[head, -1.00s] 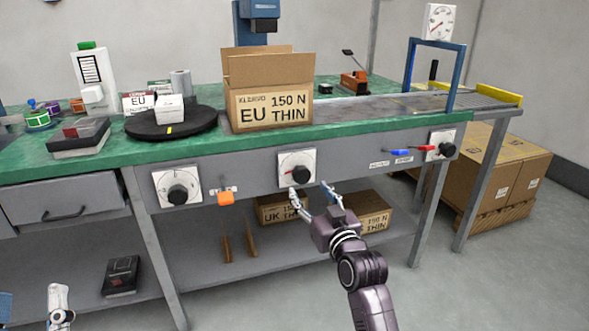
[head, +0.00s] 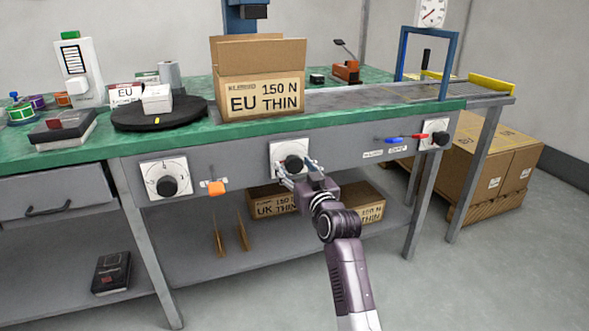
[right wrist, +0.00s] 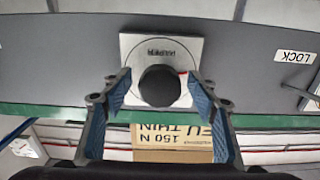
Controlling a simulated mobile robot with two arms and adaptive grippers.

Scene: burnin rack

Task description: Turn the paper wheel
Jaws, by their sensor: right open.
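Three white plates with black knobs are on the grey bench front. The middle black knob (head: 294,163) sits on its white plate (head: 275,153); small lettering on that plate shows upside down in the right wrist view and I cannot read it surely. My right gripper (head: 299,168) is at this middle knob. In the right wrist view the open blue-padded fingers (right wrist: 160,92) stand either side of the knob (right wrist: 159,86), with gaps showing on both sides. The left knob (head: 167,186) and right knob (head: 440,138) are untouched. My left gripper is out of view.
An orange tab (head: 216,188) is left of the middle plate. Blue (head: 394,141) and red (head: 420,136) levers are to its right. An open carton (head: 262,97) stands on the green bench above. More cartons (head: 272,203) lie on the shelf below.

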